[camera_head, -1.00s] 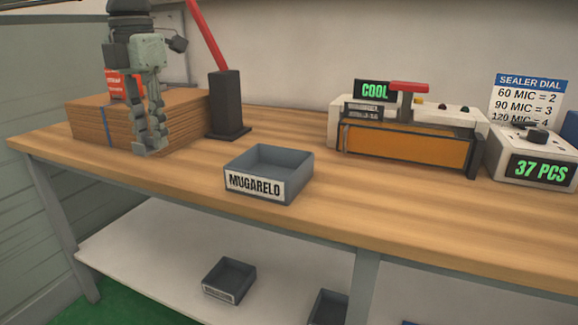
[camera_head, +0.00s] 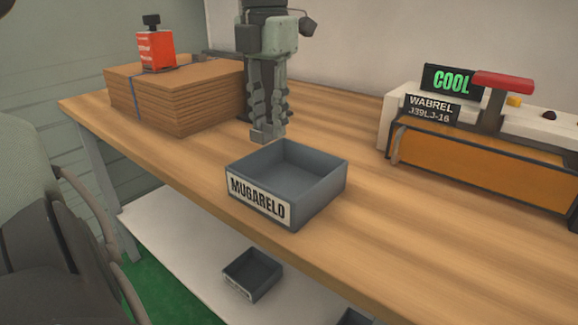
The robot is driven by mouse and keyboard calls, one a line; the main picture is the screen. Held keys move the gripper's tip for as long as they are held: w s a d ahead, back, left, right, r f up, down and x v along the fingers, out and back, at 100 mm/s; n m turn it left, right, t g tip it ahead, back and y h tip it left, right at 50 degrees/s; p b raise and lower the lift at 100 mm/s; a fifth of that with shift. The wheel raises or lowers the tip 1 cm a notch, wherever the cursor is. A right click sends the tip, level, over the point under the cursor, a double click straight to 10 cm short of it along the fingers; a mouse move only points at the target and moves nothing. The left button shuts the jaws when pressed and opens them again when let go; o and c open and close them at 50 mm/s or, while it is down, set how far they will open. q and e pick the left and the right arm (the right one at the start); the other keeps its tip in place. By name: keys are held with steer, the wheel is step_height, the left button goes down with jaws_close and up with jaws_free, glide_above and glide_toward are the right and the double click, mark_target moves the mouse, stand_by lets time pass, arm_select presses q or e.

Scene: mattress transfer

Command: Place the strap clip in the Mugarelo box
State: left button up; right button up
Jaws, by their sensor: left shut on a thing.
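The Mugarelo box (camera_head: 319,198) is a grey open-topped box with a white name label, standing on the wooden bench top. The part of its inside that shows is bare. My left gripper (camera_head: 267,132) points down from the top, just beyond the box's far left edge in the picture. It is shut on a small grey piece at its fingertips, taken as the strap clip; its shape is hard to make out against the grey fingers. I cannot tell the exact height of the fingertips above the bench. My right gripper is not in view.
A strapped stack of brown cardboard (camera_head: 178,108) with a red container (camera_head: 156,50) on top stands at the left. A sealer (camera_head: 480,158) with a COOL display is at the right. A smaller grey box (camera_head: 253,275) is on the shelf below.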

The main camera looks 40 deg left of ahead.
arm_select(q)
glide_above(287, 183)
step_height(287, 183, down, 3)
steer(key=shift+r, duration=0.1)
step_height(287, 183, down, 4)
steer(key=shift+f, duration=0.1)
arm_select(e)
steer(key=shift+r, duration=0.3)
arm_select(q)
steer(key=o, duration=0.9)
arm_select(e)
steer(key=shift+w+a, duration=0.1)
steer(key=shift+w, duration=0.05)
arm_select(q)
steer(key=shift+o, duration=0.2)
steer(key=shift+r, duration=0.3)
step_height(287, 183, up, 12)
steer(key=shift+f+p, duration=0.15)
steer(key=shift+p, duration=0.25)
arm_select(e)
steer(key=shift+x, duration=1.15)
